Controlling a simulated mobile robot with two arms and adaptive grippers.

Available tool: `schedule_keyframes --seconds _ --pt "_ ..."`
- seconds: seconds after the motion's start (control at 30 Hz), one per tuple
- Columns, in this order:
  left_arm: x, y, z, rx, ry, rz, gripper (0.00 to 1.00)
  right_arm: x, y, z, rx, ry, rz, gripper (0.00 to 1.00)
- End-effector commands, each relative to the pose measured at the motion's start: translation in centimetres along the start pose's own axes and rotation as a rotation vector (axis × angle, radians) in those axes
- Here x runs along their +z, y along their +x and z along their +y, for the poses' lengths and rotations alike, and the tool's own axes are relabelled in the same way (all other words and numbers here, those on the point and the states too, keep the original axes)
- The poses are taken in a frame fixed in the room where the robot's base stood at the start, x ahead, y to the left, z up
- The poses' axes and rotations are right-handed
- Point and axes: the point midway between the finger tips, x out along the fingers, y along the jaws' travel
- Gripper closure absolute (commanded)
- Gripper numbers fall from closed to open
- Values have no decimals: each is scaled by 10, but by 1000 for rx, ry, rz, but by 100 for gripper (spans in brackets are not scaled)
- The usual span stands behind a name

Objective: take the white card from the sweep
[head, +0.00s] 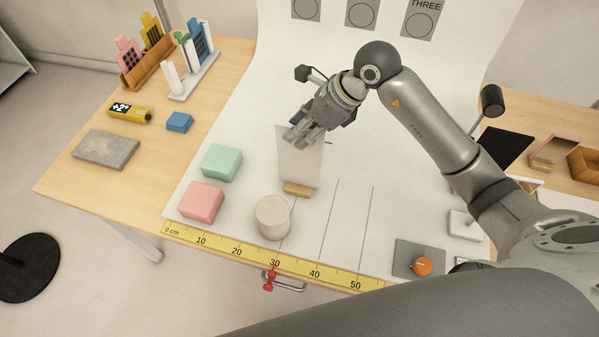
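The white card (299,165) stands upright on the white sweep sheet (240,125), with its lower edge in a small wooden holder (298,190). My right gripper (295,141) comes in from above and behind. Its fingers overlap the upper left part of the card in the head view. I cannot tell whether they touch the card or are closed on it. My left gripper is not in view.
A pale cylinder (272,217) stands in front of the card. Mint (222,162) and pink (202,202) blocks are to its left. A yellow ruler (255,255) runs along the front edge. An orange knob (422,266) sits at right.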

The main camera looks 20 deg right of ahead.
Motion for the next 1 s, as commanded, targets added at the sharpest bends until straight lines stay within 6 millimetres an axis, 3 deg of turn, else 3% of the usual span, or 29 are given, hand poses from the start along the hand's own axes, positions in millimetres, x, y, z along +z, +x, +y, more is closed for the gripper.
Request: schedule_keyframes --seconds 0.2,0.33,0.63,0.9,1.0 --pt "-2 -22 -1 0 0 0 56 1 25 -2 7 6 1 68" --pt "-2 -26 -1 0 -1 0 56 0 43 -2 5 3 -1 68" --pt "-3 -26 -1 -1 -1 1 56 -2 50 -3 2 0 0 68" --pt "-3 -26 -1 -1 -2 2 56 -2 50 -3 2 0 0 100" --pt "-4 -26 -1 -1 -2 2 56 -2 50 -3 1 0 0 100"
